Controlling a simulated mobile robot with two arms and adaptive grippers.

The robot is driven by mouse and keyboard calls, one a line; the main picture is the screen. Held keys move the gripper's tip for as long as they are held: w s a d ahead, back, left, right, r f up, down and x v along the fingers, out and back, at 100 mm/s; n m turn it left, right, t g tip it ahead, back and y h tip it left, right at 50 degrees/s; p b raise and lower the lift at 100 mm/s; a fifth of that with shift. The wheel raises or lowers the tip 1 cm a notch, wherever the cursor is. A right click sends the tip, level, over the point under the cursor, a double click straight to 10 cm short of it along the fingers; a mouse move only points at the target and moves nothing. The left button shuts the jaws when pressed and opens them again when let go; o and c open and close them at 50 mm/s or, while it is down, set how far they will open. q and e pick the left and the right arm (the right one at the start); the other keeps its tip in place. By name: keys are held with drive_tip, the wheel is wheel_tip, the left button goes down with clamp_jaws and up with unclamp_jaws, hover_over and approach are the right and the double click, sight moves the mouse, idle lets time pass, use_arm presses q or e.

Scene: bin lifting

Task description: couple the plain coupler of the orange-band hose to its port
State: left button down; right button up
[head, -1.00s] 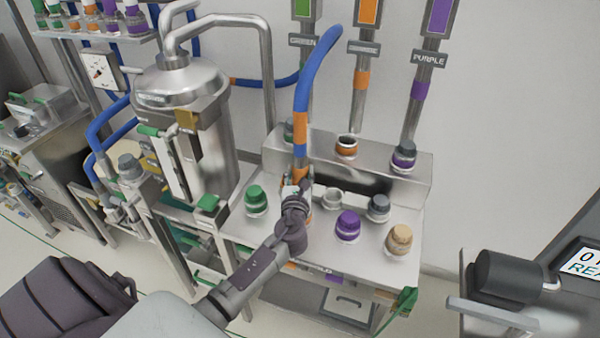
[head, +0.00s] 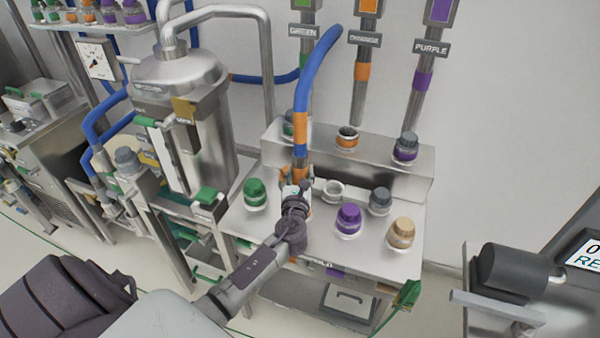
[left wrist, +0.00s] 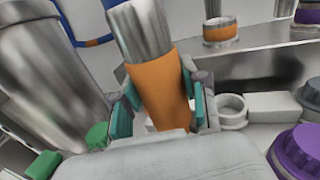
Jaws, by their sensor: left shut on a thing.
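The blue hose (head: 307,90) with its orange band (head: 300,122) arches down in front of the steel ledge. My left gripper (head: 296,188) is shut on the hose's lower end, the plain coupler. In the left wrist view the coupler's orange sleeve (left wrist: 159,85) sits between the teal finger pads, with bare steel above it. The coupler leans slightly there. The orange-ringed port (head: 347,138) is on the ledge below the orange sign, to the right of the coupler and apart from it. It also shows in the left wrist view (left wrist: 220,32). The coupler's lower end is hidden. My right gripper is not in view.
Green (head: 255,193), purple (head: 348,220), grey (head: 380,201) and cream (head: 401,233) caps stand on the bench. An empty white ring holder (head: 332,190) is right of my gripper. A purple-ringed port (head: 406,147) is farther right. A steel tank (head: 185,100) stands left.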

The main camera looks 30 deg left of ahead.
use_arm(q)
drive_tip(key=shift+f+b, duration=0.95)
drive_tip(key=shift+f, duration=0.1)
drive_tip(key=shift+f+b, duration=0.85)
drive_tip(key=shift+f, duration=0.25)
idle(0.7)
drive_tip(key=c, duration=0.5)
unclamp_jaws()
drive_tip(key=shift+f, duration=0.1)
drive_tip(key=shift+s+d, duration=0.1)
drive_tip(key=v, duration=1.1)
drive_tip(key=shift+s+d, duration=0.1)
drive_tip(key=shift+s, duration=0.3)
